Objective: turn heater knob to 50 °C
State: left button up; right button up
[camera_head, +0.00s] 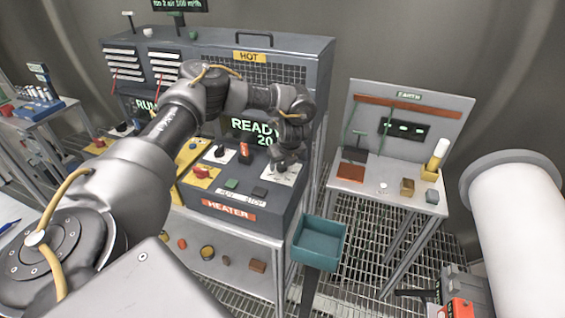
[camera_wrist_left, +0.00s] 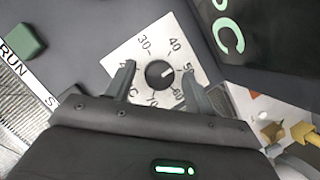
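The heater (camera_head: 228,215) is a dark console with a red-orange HEATER label and a green display (camera_head: 255,132) reading READY and 20. Its black round knob (camera_wrist_left: 159,73) sits on a white dial plate (camera_wrist_left: 120,49), with 30, 40, 60 and 70 legible and 50 partly covered by a finger. A small light mark on the knob faces right, roughly toward the 50 side. My left gripper (camera_wrist_left: 158,69) is open, one finger on each side of the knob, with visible gaps. In the head view my left gripper (camera_head: 284,163) hides the knob. My right gripper is not seen.
A green button (camera_wrist_left: 25,40) and other knobs and switches sit beside the dial. A teal bin (camera_head: 319,243) stands in front of the heater at right. The EARTH bench (camera_head: 375,193) and a large white cylinder (camera_head: 525,235) are further right. A grated floor lies between.

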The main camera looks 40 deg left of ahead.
pick_arm(q)
jog(key=c, duration=0.8)
jog(key=shift+c, duration=0.2)
